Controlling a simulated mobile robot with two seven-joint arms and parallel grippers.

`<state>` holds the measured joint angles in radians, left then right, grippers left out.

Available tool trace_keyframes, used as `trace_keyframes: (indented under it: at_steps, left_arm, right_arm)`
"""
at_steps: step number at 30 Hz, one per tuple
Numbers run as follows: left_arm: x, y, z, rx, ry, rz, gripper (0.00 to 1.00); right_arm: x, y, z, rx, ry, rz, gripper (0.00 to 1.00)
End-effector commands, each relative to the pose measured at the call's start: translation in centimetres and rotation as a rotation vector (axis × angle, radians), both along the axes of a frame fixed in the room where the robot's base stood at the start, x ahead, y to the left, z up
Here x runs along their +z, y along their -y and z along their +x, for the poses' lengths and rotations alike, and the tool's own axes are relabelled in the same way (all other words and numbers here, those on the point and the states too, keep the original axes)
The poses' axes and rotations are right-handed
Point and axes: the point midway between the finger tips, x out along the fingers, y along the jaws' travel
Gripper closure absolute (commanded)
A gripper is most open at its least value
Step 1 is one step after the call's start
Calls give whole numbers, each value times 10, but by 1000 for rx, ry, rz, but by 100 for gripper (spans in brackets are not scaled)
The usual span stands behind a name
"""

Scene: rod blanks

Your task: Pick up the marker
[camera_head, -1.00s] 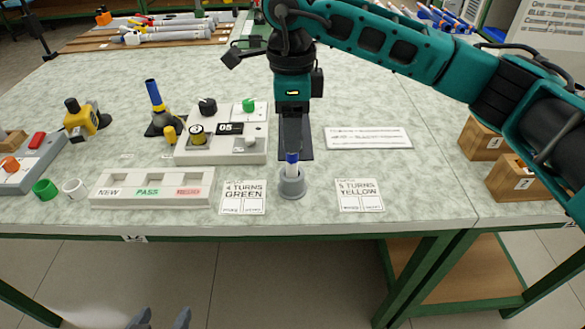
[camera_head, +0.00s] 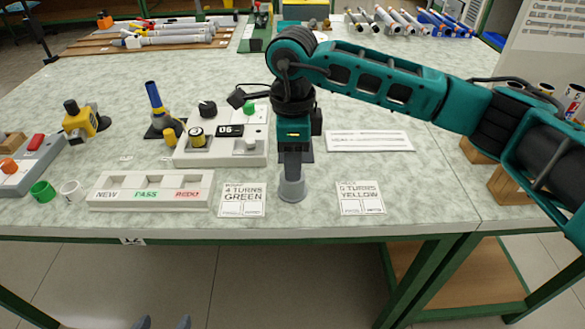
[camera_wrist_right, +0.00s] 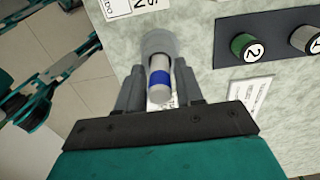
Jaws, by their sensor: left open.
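The marker, white with a blue band, stands upright in a grey cup (camera_head: 292,190) near the table's front edge. In the head view my right gripper (camera_head: 293,172) hides it. In the right wrist view the marker (camera_wrist_right: 160,80) is between the two fingers of my right gripper (camera_wrist_right: 160,88), with its lower end in the cup (camera_wrist_right: 160,43). The fingers look apart, with narrow gaps beside the marker. My left gripper (camera_head: 163,322) shows only as two grey fingertips at the bottom edge, apart and empty, away from the marker.
Cards lie left (camera_head: 242,199) and right (camera_head: 361,198) of the cup. A white tray (camera_head: 150,205) labelled NEW, PASS and REDO is further left. Behind is a control box (camera_head: 225,155) with knobs. Wooden blocks (camera_head: 505,187) are at the right. Table between is clear.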

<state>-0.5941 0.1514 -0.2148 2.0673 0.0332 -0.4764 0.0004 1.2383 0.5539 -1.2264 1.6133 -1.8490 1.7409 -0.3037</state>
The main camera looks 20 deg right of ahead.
Motion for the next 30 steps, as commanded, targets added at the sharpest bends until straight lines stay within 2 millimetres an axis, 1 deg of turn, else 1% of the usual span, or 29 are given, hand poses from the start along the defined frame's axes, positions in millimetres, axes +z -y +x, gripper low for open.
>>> trace_keyframes:
  at_steps: [1, 9, 11, 23, 26, 30]
  left_arm:
    - [0, 0, 0, 0, 0, 0, 30]
    - [0, 0, 0, 0, 0, 0, 30]
    - [0, 0, 0, 0, 0, 0, 30]
    - [1, 0, 0, 0, 0, 0, 30]
    - [2, 0, 0, 0, 0, 0, 30]
    - [6, 0, 0, 0, 1, 0, 30]
  right_arm:
    - [0, 0, 0, 0, 0, 0, 69]
    - [0, 0, 0, 0, 0, 0, 95]
    - [0, 0, 0, 0, 0, 0, 100]
    - [4, 0, 0, 1, 1, 1, 100]
    - [11, -1, 0, 1, 2, 2, 100]
    - [30, 0, 1, 2, 3, 1, 100]
